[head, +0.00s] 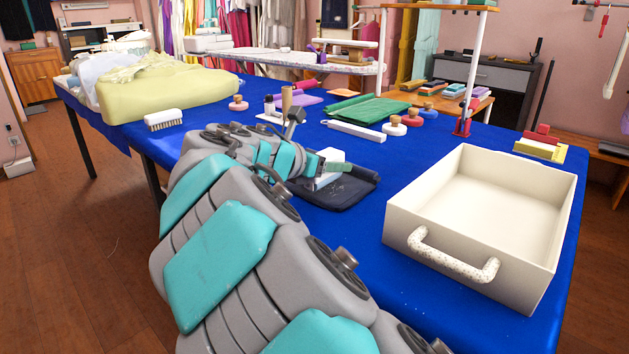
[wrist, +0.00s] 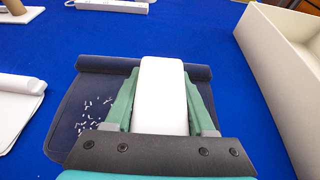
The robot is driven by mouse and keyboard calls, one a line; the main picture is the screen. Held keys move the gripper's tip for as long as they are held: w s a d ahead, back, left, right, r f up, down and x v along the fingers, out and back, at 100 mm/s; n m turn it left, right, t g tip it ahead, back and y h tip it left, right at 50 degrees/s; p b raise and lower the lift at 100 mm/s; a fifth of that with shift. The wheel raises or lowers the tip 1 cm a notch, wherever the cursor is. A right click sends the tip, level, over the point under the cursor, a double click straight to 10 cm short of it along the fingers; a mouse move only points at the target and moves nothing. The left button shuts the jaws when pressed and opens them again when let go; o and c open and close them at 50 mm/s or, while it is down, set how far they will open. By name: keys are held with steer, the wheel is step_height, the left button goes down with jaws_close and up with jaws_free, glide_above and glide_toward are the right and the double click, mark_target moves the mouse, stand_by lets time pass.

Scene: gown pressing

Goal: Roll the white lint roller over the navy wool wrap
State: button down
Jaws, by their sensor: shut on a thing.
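The navy wool wrap (head: 350,192) lies on the blue table, partly hidden by my arm in the head view. In the wrist view the wrap (wrist: 75,115) has a rolled far edge and a patch of white lint specks (wrist: 92,115) on its left part. My gripper (wrist: 160,85) is over the wrap, its green fingers shut on the white lint roller (wrist: 163,100). In the head view my gripper (head: 328,168) and the roller (head: 322,183) are low over the wrap. I cannot tell whether the roller touches the cloth.
A large cream tray (head: 445,265) with a handle stands right of the wrap. Behind lie a white bar (head: 355,130), green cloth (head: 372,107) and several wooden-knobbed discs. A white brush (head: 163,120) and yellow cloth pile (head: 165,92) are at left. A white folded item (wrist: 18,105) lies left of the wrap.

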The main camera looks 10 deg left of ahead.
steer(key=shift+w+a, duration=0.3)
steer(key=shift+a, duration=0.15)
steer(key=shift+w+a, duration=0.5)
steer(key=shift+a, duration=0.4)
steer(key=shift+w+a, duration=0.5)
steer(key=shift+a, duration=0.35)
steer(key=shift+w+a, duration=0.1)
steer(key=shift+a, duration=0.2)
steer(key=shift+w+a+f, duration=0.1)
steer(key=shift+w+a, duration=0.2)
steer(key=shift+a, duration=0.2)
